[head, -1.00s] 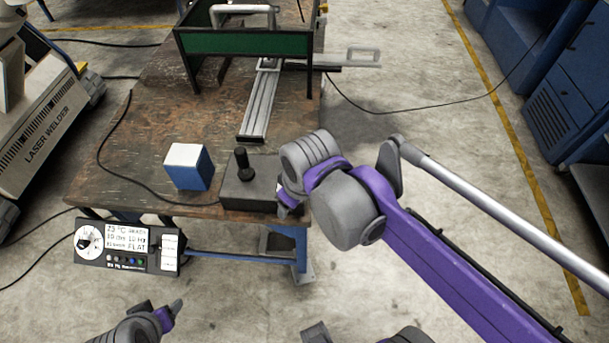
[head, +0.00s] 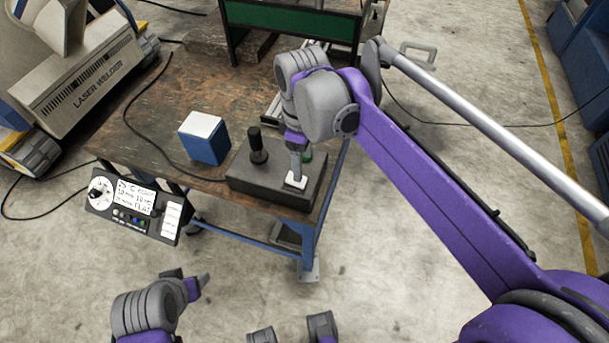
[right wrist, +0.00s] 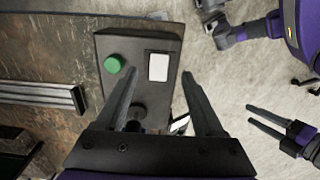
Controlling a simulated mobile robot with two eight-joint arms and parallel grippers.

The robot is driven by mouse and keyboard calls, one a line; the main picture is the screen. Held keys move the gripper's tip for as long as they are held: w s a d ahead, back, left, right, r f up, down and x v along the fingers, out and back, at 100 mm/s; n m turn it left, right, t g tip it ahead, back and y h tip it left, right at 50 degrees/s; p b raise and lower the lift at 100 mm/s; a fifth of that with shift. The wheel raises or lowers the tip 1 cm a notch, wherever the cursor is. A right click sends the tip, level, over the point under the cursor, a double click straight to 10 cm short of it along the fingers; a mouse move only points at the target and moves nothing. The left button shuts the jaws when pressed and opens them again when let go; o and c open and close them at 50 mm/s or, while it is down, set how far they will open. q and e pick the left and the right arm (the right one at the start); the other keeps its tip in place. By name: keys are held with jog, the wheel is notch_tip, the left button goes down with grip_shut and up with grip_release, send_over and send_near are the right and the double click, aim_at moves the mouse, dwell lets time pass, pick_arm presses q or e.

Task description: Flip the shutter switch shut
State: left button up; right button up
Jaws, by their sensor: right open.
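A dark control box (head: 270,178) sits at the table's near right corner. On its top is a white rectangular switch plate (head: 296,180), which also shows in the right wrist view (right wrist: 158,66). My right gripper (head: 296,172) is over this plate. In the right wrist view its two fingers (right wrist: 160,75) are apart and empty, one on each side of the plate. Whether a fingertip touches the plate I cannot tell. My left gripper (head: 203,284) is low in front of the table; its fingers show apart in the right wrist view (right wrist: 267,121).
A black joystick (head: 258,147) stands on the box's left, and a green button (right wrist: 114,64) is beside the plate. A blue and white cube (head: 204,138) sits left of the box. An instrument panel (head: 138,207) hangs at the table's front. A green-fronted frame (head: 290,22) stands behind.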

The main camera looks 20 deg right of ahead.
aim_at(304, 181)
notch_tip(304, 181, down, 7)
jog(key=shift+d+r+b, duration=0.1)
jog(key=shift+r+b, duration=0.05)
jog(key=shift+b, duration=0.2)
